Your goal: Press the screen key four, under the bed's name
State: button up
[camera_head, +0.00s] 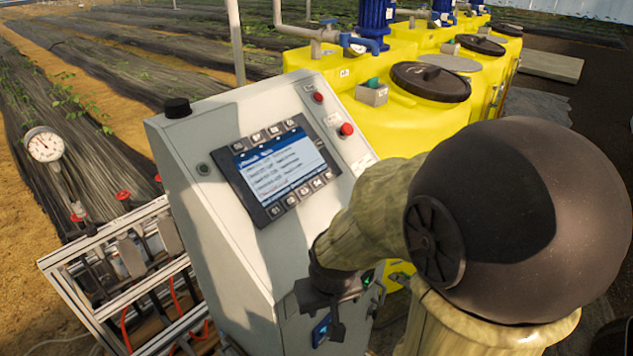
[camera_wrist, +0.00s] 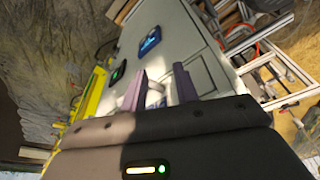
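The screen (camera_head: 277,167) is on the sloping face of a grey cabinet (camera_head: 225,250), in a dark frame. It is lit, with a blue header and several text lines too small to read. A row of small grey keys runs above it, and a lower row of keys (camera_head: 290,200) runs below it. I cannot read their labels surely. My gripper (camera_head: 335,312) is below and right of the screen, by the cabinet's lower front, away from the keys. In the wrist view its two fingers (camera_wrist: 159,88) stand apart, with a pale curved piece visible between them.
A red button (camera_head: 346,129) and a red lamp (camera_head: 318,97) sit right of the screen; a black knob (camera_head: 177,107) tops the cabinet. Yellow tanks (camera_head: 415,110) stand behind. A metal frame with red valves (camera_head: 123,195) stands left. A blue-lit device (camera_wrist: 150,40) is on the cabinet's lower face.

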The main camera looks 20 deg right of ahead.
grip_shut()
dwell(1.9)
